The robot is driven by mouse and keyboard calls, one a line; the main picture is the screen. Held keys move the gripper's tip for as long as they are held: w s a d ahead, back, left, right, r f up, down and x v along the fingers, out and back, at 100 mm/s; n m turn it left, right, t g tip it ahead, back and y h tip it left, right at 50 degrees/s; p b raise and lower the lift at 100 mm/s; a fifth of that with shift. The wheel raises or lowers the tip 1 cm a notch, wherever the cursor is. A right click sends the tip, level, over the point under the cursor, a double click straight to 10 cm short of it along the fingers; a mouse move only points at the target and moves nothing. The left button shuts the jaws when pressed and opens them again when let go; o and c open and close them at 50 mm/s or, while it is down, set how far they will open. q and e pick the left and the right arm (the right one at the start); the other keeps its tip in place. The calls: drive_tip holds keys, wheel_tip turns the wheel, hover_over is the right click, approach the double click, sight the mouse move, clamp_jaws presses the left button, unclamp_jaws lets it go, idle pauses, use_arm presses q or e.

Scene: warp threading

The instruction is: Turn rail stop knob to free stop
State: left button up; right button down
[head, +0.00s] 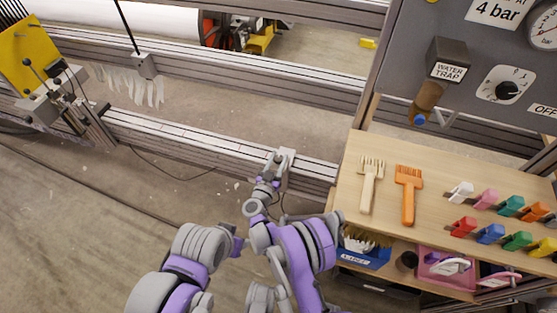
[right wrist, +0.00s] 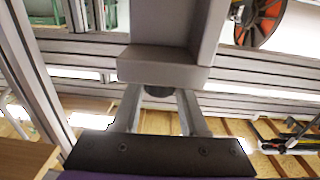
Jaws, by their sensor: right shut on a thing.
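The rail stop (head: 288,155) is a small light-grey block on the metal rail (head: 220,150), near the middle of the head view. In the right wrist view the stop (right wrist: 160,68) is a large grey block, with a dark round knob (right wrist: 158,91) under its lower edge. My right gripper (head: 275,163) reaches up to the stop. In the wrist view its two fingers (right wrist: 160,100) are on either side of the knob and shut on it. The gripper covers the knob in the head view, and I cannot tell how it is turned. My left gripper is not in view.
A wooden bench (head: 340,180) with two combs and several coloured clips stands right of the stop. A grey panel (head: 460,60) with a gauge and dial rises behind it. A yellow plate (head: 25,55) is at the far left. Open floor (head: 90,220) lies at lower left.

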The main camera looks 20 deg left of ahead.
drive_tip(key=n+y+b, duration=0.1)
drive_tip(key=n+y, duration=0.1)
drive_tip(key=y, duration=0.1)
drive_tip(key=shift+d, duration=0.15)
drive_tip(key=shift+n+g+y+b, duration=0.35)
drive_tip(key=shift+n+y, duration=0.55)
drive_tip(key=shift+y, duration=0.7)
drive_tip(key=shift+c, duration=2.2)
unclamp_jaws()
